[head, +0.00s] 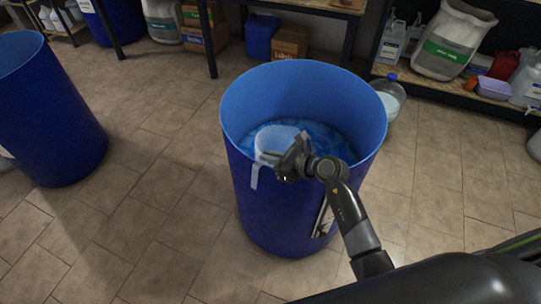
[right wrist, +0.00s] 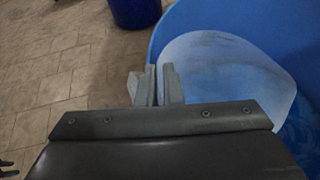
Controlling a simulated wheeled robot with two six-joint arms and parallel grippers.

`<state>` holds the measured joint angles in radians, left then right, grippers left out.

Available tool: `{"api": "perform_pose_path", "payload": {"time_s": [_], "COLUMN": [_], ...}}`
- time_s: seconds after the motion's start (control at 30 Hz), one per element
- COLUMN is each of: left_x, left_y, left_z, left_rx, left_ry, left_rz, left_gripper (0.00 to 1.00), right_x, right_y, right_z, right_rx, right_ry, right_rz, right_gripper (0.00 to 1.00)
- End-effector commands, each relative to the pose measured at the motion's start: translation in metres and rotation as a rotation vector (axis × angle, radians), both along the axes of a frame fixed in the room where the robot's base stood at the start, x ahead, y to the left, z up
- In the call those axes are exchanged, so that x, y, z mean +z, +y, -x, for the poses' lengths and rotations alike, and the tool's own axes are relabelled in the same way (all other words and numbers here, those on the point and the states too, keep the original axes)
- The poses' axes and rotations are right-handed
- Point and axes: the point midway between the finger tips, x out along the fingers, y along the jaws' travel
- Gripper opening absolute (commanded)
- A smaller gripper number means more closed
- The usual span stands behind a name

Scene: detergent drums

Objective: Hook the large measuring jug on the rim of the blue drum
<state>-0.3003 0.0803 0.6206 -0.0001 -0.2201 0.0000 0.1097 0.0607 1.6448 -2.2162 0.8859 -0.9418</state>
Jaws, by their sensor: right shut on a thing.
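The blue drum (head: 300,215) stands upright and open in the middle of the head view, with blue contents inside. The large measuring jug (head: 275,137), whitish and translucent, is at the drum's near-left inner wall. Its pale handle (head: 254,178) hangs down on the outer side of the rim. My right gripper (head: 284,163) is at the near rim, shut on the jug's handle. In the right wrist view the fingers (right wrist: 159,84) are together, with the jug (right wrist: 225,75) to their right, inside the drum. The fingers hide where handle and rim meet, so contact cannot be told. My left gripper is not in view.
Another blue drum (head: 50,125) stands at the left. A clear container (head: 389,98) stands on the floor behind the drum's right side. Shelves with sacks and bottles line the back, including a large white sack (head: 452,40). Tiled floor is free between the drums.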

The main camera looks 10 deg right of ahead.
Motion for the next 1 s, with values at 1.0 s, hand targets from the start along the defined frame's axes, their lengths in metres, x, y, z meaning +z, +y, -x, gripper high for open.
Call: {"api": "perform_pose_path", "payload": {"time_s": [1.0], "left_x": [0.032], "left_y": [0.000], "left_z": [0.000], "left_rx": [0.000], "left_ry": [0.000], "left_rz": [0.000], "left_gripper": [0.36], "right_x": [0.022], "right_y": [-0.003], "right_z": [-0.003], "right_rx": [-0.001], "right_ry": [-0.038], "right_rz": [0.121], "right_gripper": [0.00]}}
